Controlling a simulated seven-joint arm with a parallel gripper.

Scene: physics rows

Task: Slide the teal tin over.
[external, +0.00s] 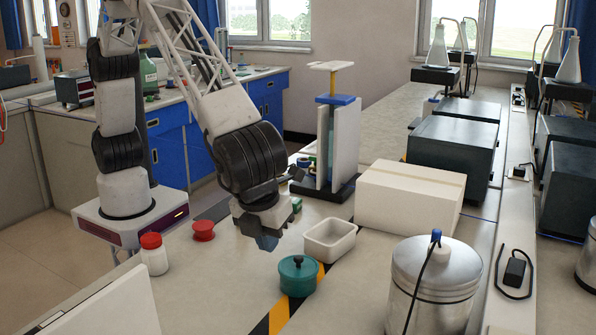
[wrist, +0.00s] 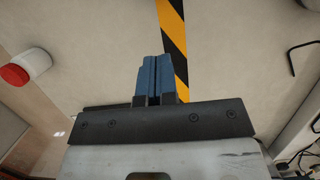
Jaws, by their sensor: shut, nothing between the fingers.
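The teal tin (external: 298,277), a round lidded pot with a small knob on top, stands upright on the bench at the black-and-yellow striped tape. My gripper (external: 268,242) is up and to the left of the tin in the external view, pointing down, with a visible gap between them. Its height above the bench is hard to tell. In the wrist view its blue fingers (wrist: 153,77) are pressed together with nothing between them. The tin does not show in the wrist view.
A white tray (external: 330,238) stands just behind the tin. A large metal canister (external: 436,285) is to its right and a beige box (external: 410,196) behind. A red-lidded jar (external: 153,254) and a red item (external: 203,230) stand left. Striped tape (wrist: 174,40) crosses the bench.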

